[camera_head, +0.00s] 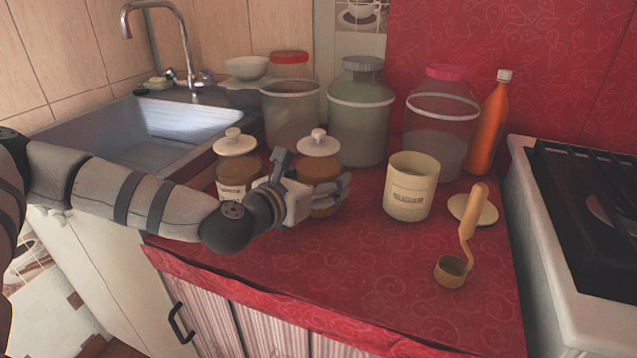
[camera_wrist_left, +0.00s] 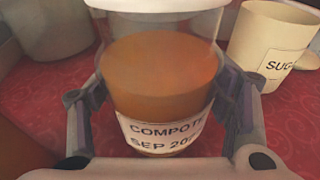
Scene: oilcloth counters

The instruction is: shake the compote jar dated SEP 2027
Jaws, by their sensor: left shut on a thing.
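Two jars with orange-brown contents and white knobbed lids stand side by side on the red counter. My left gripper (camera_head: 306,192) is shut around the right-hand jar (camera_head: 318,169). In the left wrist view this jar (camera_wrist_left: 160,75) sits between both fingers, and its label reads COMPOTE and SEP 202, with the last digit unclear. The jar looks upright; whether its base touches the counter is hard to tell. The other jar (camera_head: 230,174) stands just left, with a label too small to read, partly behind my left arm. My right gripper is not in view.
A cream sugar canister (camera_head: 410,187) stands to the right, with a round lid (camera_head: 484,211) and a wooden-handled scoop (camera_head: 450,270) near it. Large jars and an orange bottle (camera_head: 489,128) line the back. A sink is left, a stove right.

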